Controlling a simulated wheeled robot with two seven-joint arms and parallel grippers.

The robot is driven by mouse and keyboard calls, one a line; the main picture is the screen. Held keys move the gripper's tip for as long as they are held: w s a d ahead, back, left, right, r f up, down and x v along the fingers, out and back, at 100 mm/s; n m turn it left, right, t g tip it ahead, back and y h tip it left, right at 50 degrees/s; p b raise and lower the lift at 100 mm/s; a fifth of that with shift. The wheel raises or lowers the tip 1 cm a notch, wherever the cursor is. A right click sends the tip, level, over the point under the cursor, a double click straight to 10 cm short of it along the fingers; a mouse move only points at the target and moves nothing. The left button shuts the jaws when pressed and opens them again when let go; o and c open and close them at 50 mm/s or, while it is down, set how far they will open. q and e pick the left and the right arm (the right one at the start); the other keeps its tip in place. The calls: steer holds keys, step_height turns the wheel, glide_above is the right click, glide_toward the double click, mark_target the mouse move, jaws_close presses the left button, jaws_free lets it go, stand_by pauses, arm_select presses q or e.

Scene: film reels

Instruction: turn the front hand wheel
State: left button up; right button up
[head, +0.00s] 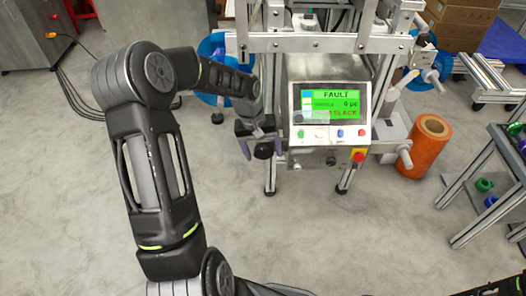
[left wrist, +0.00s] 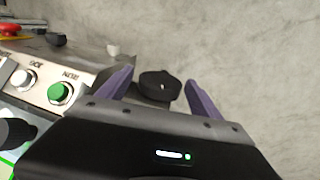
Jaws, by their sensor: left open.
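The front hand wheel is a small black lobed knob (head: 263,151) at the lower left of the machine's control panel. In the left wrist view the hand wheel (left wrist: 160,86) shows between the two purple fingers, with gaps on both sides. My left gripper (head: 261,148) is open at the wheel, one finger to each side; it also shows in the left wrist view (left wrist: 159,77). I cannot tell whether the fingers reach fully around it. My right gripper is not in view.
The control panel (head: 330,133) with a green FAULT screen (head: 331,104) is just right of my left gripper. A red stop button (head: 359,156) is at its lower right. An orange roll (head: 426,147) stands right of the machine. The floor in front is clear.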

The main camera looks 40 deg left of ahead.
arm_select(q)
steer(key=shift+c, duration=0.3)
steer(key=c, duration=1.3)
